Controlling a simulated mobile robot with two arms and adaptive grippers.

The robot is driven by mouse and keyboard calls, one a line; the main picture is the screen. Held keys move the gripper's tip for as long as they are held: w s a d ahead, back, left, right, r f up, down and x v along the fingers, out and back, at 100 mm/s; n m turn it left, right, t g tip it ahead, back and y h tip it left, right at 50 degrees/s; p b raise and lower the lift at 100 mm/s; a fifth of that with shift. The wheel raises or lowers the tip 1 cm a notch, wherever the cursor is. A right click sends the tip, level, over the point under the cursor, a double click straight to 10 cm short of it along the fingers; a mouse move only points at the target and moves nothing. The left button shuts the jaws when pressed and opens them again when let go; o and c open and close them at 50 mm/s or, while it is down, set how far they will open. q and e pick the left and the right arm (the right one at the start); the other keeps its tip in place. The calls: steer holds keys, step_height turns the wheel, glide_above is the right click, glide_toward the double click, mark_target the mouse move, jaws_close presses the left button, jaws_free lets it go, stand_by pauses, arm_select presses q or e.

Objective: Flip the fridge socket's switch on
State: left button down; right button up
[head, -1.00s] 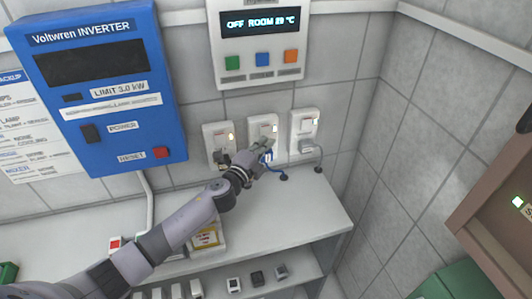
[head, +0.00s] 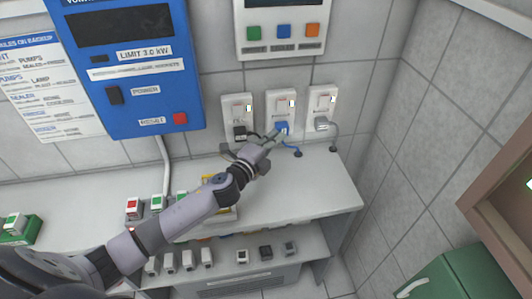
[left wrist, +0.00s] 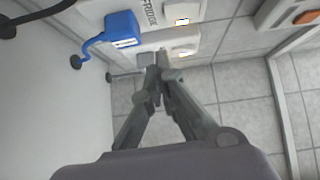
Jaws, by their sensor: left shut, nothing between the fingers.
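The fridge socket (head: 282,105) is the middle of three white wall sockets. A blue plug (head: 281,127) with a blue cord is in it. Its "FRIDGE" label (left wrist: 150,12) and the blue plug also show in the left wrist view (left wrist: 122,30). A small light (left wrist: 182,21) glows beside its switch (head: 281,103); I cannot tell the switch position clearly. My left gripper (head: 277,138) is shut and empty, just below and in front of the blue plug in the head view. Its fingertips also show in the left wrist view (left wrist: 159,68), apart from the label. My right gripper is out of view.
The left socket (head: 238,115) holds a black plug, and the right socket (head: 321,105) holds a grey plug (head: 321,124). A blue inverter (head: 135,70) and a display panel (head: 283,30) hang above. The white shelf (head: 310,190) has bare space at right.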

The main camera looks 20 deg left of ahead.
arm_select(q)
steer(key=s, duration=0.3)
steer(key=s+b, duration=0.1)
steer(key=s, duration=0.1)
steer(key=shift+a, duration=0.3)
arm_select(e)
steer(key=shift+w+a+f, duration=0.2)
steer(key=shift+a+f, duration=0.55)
arm_select(q)
steer(key=shift+s, duration=0.1)
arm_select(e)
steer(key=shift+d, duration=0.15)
arm_select(q)
steer(key=shift+f, duration=0.1)
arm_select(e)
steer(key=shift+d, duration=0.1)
